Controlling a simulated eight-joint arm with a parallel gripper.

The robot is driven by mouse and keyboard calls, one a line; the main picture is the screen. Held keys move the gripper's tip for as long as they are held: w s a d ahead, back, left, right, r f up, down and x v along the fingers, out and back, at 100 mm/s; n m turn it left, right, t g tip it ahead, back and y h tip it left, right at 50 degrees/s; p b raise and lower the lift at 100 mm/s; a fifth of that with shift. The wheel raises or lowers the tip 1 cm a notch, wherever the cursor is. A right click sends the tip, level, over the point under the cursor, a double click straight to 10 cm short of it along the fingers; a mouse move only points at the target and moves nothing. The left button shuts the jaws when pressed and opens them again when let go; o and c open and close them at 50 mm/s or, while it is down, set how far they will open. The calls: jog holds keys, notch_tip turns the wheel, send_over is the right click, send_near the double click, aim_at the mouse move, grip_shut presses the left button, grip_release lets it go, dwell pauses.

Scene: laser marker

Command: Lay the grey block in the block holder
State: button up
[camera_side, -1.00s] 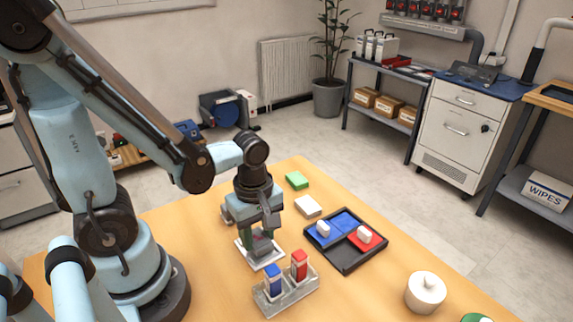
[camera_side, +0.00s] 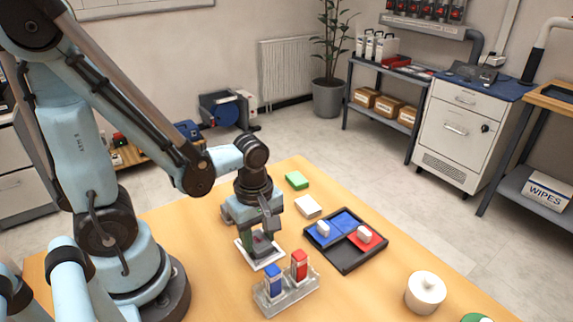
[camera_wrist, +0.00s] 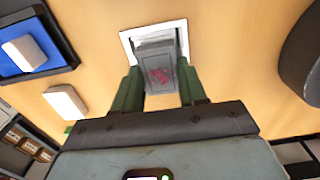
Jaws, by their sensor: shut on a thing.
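The grey block (camera_wrist: 158,72) has red marks on its face and is held between the green fingers of my gripper (camera_wrist: 157,92) in the wrist view. In the side view, my gripper (camera_side: 260,243) points down, with the block (camera_side: 262,248) low between its fingers. The block holder looks like the white square frame on the table, seen in the side view (camera_side: 246,262) and the wrist view (camera_wrist: 127,43). The block is over or within this frame. I cannot tell whether it touches the holder's floor, which the block and fingers partly hide.
A clear rack (camera_side: 287,298) with a blue and a red bottle stands just in front of the frame. A dark tray (camera_side: 349,267) with blue and red areas and white blocks lies right.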

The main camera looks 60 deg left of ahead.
aim_at(265, 236)
jog(key=shift+f, duration=0.1)
dwell(0.6)
jog(key=o, duration=1.1)
jog(key=shift+r, duration=6.05)
jog(key=w+m+t, duration=0.2)
jog(key=m, duration=0.4)
jog(key=w+m+t, duration=0.2)
jog(key=m, duration=0.4)
jog(key=w+m+t, duration=0.2)
jog(key=m+t, duration=0.1)
jog(key=m, duration=0.3)
jog(key=shift+a+r, duration=0.25)
jog(key=shift+r, duration=0.15)
